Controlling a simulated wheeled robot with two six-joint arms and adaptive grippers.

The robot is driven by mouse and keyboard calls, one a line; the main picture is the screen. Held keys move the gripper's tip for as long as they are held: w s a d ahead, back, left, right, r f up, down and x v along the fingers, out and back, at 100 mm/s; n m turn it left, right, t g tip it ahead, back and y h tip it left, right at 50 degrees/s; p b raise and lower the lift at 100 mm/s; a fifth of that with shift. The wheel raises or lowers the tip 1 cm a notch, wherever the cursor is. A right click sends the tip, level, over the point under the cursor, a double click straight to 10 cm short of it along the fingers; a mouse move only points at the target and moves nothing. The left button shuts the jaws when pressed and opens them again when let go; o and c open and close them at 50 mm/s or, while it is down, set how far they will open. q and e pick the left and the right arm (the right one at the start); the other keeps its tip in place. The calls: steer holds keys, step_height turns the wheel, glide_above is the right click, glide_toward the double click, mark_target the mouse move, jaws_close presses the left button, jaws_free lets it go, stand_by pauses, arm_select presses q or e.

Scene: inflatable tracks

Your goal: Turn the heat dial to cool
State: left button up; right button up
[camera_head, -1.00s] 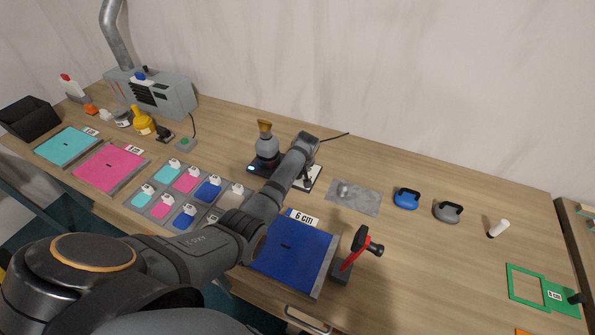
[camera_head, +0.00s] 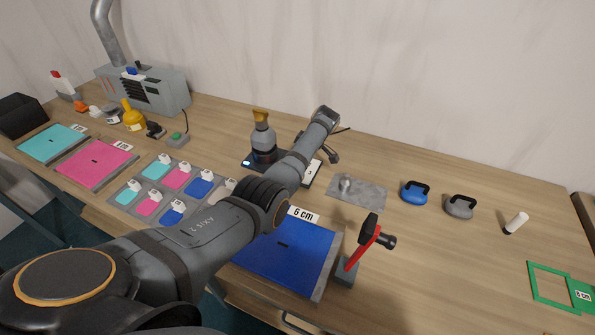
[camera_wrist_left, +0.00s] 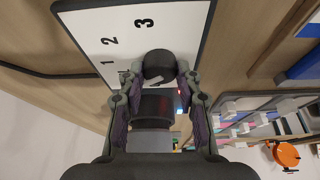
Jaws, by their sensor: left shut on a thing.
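A white dark-edged panel (camera_wrist_left: 150,22) marked 1, 2 and 3 fills the top of the left wrist view. A round dark dial (camera_wrist_left: 157,65) with a pale mark shows at its lower edge. My left gripper (camera_wrist_left: 158,76) has its fingers on both sides of the dial and is shut on it. The dial's exact setting is hard to read. In the head view the left gripper (camera_head: 331,155) is at the white panel (camera_head: 312,174), partly hidden by my arm, and the dial cannot be made out. My right gripper is not in view.
A grey sheet (camera_head: 362,193) and blue handled piece (camera_head: 414,194) are to the right.

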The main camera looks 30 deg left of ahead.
arm_select(q)
steer(key=shift+n+g+b, duration=0.3)
steer(key=shift+n+b, duration=0.4)
steer(key=shift+b, duration=0.05)
steer(key=o, duration=1.1)
steer(key=shift+a, duration=0.1)
steer(key=shift+o, duration=0.2)
steer(key=shift+r, duration=0.1)
steer(key=v, duration=1.1)
steer(key=shift+r, duration=0.4)
